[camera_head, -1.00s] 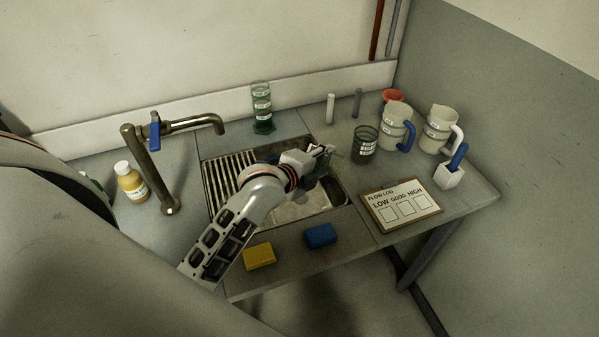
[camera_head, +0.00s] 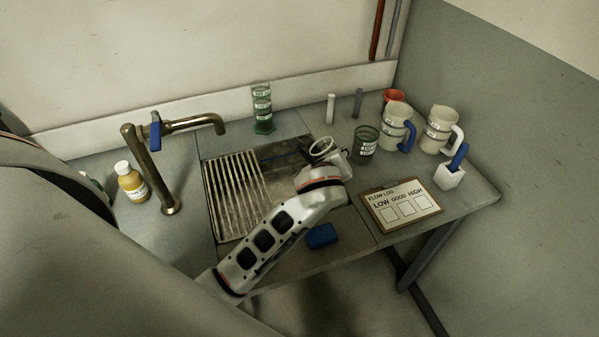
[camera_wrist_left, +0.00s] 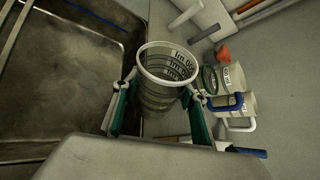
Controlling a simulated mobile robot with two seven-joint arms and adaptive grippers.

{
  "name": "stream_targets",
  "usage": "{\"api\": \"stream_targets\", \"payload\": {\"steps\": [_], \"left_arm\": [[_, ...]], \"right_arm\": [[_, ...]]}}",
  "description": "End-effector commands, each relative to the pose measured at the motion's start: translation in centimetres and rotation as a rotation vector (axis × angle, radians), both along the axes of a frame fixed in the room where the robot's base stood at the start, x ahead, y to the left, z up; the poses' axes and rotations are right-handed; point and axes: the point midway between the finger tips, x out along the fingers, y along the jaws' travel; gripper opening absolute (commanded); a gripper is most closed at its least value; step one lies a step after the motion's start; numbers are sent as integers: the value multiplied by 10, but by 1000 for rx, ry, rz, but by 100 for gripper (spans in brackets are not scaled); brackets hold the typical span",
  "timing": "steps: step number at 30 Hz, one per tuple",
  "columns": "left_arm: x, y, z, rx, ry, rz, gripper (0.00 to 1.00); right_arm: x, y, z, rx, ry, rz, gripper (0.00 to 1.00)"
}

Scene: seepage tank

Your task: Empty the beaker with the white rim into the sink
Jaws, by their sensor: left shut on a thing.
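The beaker with the white rim (camera_head: 322,148) is held by my left gripper (camera_head: 328,160) near the right side of the sink (camera_head: 275,158). In the left wrist view the beaker (camera_wrist_left: 166,72) sits between the two green-sided fingers (camera_wrist_left: 160,104), its open mouth facing the camera. Its volume marks show through the clear wall. I cannot tell whether liquid is inside. The sink basin (camera_wrist_left: 65,85) lies to the left of the beaker there. My forearm hides part of the sink's front and right side in the head view. My right gripper is not in view.
A dark-rimmed beaker (camera_head: 365,147) stands close to the right of my gripper. Two jugs (camera_head: 396,125) (camera_head: 437,128), a red funnel (camera_head: 394,96) and a clipboard (camera_head: 402,208) are further right. A brass tap (camera_head: 150,170) stands left of the sink. A blue sponge (camera_head: 321,236) lies in front.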

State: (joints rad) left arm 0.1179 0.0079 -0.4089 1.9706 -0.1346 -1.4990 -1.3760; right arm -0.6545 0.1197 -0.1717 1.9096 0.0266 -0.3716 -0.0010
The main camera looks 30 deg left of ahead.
Motion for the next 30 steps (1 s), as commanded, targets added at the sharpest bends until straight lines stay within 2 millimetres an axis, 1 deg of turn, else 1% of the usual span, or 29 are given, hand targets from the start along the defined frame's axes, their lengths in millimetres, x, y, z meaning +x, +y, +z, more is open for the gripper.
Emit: {"api": "stream_targets", "payload": {"steps": [1,3,6,9,15,21,30], "left_arm": [[1,-6,-6,52,14,-3,10],[2,-13,-10,127,27,-3,10],[5,-23,0,264,52,-3,10],[5,-28,-6,370,74,-1,10],[7,-36,-12,519,102,-1,10],[7,-39,-15,593,116,-1,10],[7,-40,-15,609,119,0,10]], "right_arm": [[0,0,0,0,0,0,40],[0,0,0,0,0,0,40],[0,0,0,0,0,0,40],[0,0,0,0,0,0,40],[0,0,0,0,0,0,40],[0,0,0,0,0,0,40],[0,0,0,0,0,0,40]]}}
